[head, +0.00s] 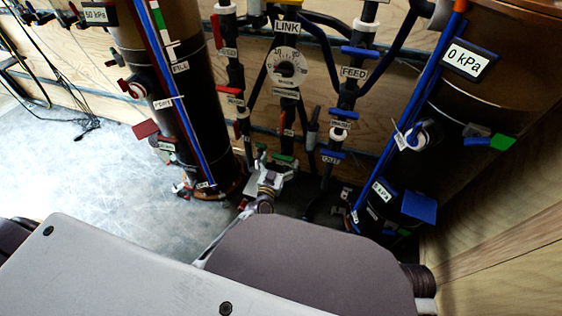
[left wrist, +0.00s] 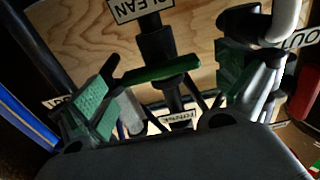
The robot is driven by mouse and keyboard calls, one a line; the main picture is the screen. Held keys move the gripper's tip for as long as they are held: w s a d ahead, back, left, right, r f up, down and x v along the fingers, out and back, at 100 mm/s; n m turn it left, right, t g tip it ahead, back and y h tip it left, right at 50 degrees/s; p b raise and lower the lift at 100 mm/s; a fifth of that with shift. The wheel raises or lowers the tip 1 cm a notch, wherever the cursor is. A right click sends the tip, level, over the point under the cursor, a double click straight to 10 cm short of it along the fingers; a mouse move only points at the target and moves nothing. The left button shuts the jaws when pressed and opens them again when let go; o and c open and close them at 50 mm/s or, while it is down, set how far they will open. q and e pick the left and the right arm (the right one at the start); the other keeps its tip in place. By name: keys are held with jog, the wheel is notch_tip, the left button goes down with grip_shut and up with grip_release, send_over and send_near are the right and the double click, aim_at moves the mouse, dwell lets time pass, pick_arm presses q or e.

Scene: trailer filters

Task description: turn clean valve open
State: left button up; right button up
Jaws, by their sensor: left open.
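The clean valve has a green bar handle (left wrist: 162,70) on a dark vertical pipe, below a label reading CLEAN (left wrist: 140,8) in the left wrist view. The handle lies across the pipe, slightly tilted. My left gripper (left wrist: 165,85) is open, with one green-padded finger on each side of the handle; I cannot tell whether either touches it. In the head view my left gripper (head: 272,168) is low at the centre pipes, just below a small green handle (head: 283,158). My right gripper is not in view.
A brown tank (head: 180,90) stands left and another tank (head: 480,110) right, with gauges and hoses. A LINK dial (head: 287,67) and pipes with red and blue handles rise above my gripper. A OUT label (left wrist: 300,38) and pipe sit close by the right finger.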

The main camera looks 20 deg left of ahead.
pick_arm(q)
jog(key=shift+w, duration=0.35)
